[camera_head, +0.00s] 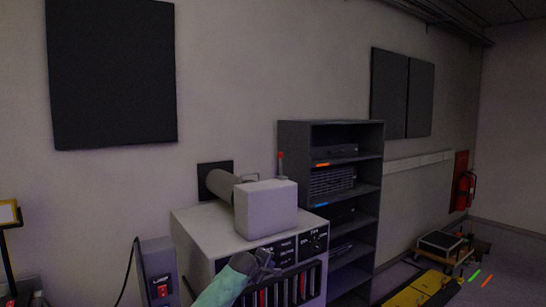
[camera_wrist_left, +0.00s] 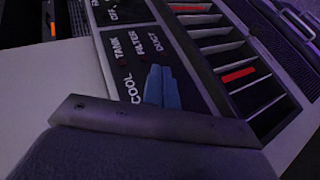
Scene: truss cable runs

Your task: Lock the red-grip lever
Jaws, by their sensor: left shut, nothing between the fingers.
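A small upright piece with a red top (camera_head: 280,157) shows behind the pale box-shaped housing (camera_head: 266,207), in front of the dark rack's left edge. It may be the red-grip lever, but it is too small to be sure, and its lower end is hidden. My left gripper (camera_head: 266,259) is in front of the labelled dark panel (camera_head: 312,242), below the housing and well apart from the red-topped piece. In the left wrist view its fingers (camera_wrist_left: 161,88) are shut and empty, over or near the panel lettering COOL, TANK, FILTER, DUCT (camera_wrist_left: 125,55). My right gripper is not in view.
The white cabinet (camera_head: 195,232) has a slotted bay with several red strips (camera_wrist_left: 238,74). A grey duct (camera_head: 221,185) runs from the wall to the housing. The dark rack (camera_head: 375,205) stands close on the right. A grey box with a red switch (camera_head: 162,287) is at lower left.

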